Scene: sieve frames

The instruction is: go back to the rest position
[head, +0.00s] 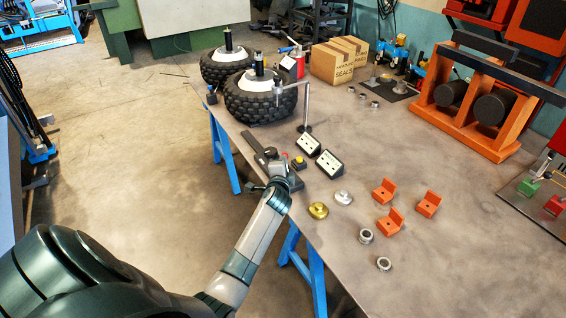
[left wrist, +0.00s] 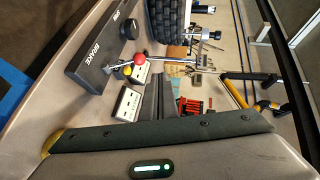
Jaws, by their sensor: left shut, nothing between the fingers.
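My left arm comes in from the lower left in the head view and reaches over the near left edge of the workbench (head: 450,220). My left gripper (head: 284,180) is beside the dark brake unit, and its fingertips are hard to make out there. In the left wrist view the two dark fingers (left wrist: 159,95) are shut together with nothing between them. The brake unit (left wrist: 100,55), lettered BRAKE, has a round black knob and lies beside the fingers. Whether the gripper touches anything below is hidden. My right gripper is not in view.
A gold disc (head: 318,210), a silver disc (head: 343,198) and orange brackets (head: 390,222) lie to the right. Open floor (head: 110,200) lies left of the bench.

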